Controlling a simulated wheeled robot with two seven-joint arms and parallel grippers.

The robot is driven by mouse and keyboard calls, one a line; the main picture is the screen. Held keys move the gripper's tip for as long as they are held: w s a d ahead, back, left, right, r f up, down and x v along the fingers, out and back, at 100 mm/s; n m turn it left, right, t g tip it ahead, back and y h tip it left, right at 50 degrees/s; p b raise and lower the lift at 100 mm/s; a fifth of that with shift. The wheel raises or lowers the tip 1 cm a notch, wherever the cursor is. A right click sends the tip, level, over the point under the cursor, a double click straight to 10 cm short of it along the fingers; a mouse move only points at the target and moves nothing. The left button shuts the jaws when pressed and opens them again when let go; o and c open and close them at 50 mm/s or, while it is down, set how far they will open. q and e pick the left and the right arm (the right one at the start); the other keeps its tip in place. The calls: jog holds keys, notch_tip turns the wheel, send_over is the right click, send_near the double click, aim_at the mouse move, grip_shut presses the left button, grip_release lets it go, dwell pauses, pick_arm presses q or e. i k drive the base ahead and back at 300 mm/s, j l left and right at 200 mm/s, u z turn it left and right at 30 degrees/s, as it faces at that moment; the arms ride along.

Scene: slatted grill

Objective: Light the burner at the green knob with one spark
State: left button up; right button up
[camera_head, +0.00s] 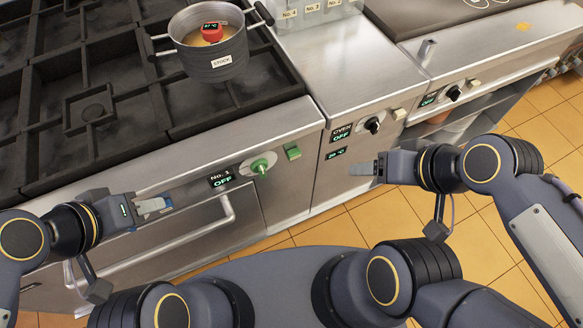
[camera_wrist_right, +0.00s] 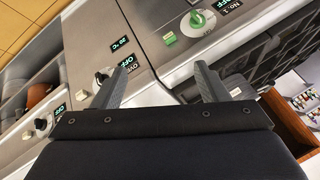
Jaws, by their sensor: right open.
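The green knob (camera_head: 261,166) sits on the stove's front panel, beside a display (camera_head: 221,180) reading No. 1 OFF. A green button (camera_head: 293,153) is just right of the knob. In the right wrist view the green knob (camera_wrist_right: 197,19) and green button (camera_wrist_right: 169,38) show beyond the fingers. My left gripper (camera_head: 153,205) is in front of the panel, left of and apart from the knob; its finger gap is not clear. My right gripper (camera_head: 367,168) is right of the green button, touching nothing; its fingers are apart and empty in the wrist view (camera_wrist_right: 165,82).
A pot labelled STOCK (camera_head: 215,62) stands on the burner grate, with a red thermometer (camera_head: 211,32) in it. The oven knob (camera_head: 373,125) and another black knob (camera_head: 453,93) are to the right, both displays OFF. An oven handle (camera_head: 190,235) runs below the panel.

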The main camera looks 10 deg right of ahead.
aim_at(260, 166)
jog(key=k+j+u, duration=0.15)
jog(key=k+u, duration=0.3)
jog(key=k+j+u, duration=0.2)
jog(key=u, duration=0.3)
jog(key=k+j, duration=0.05)
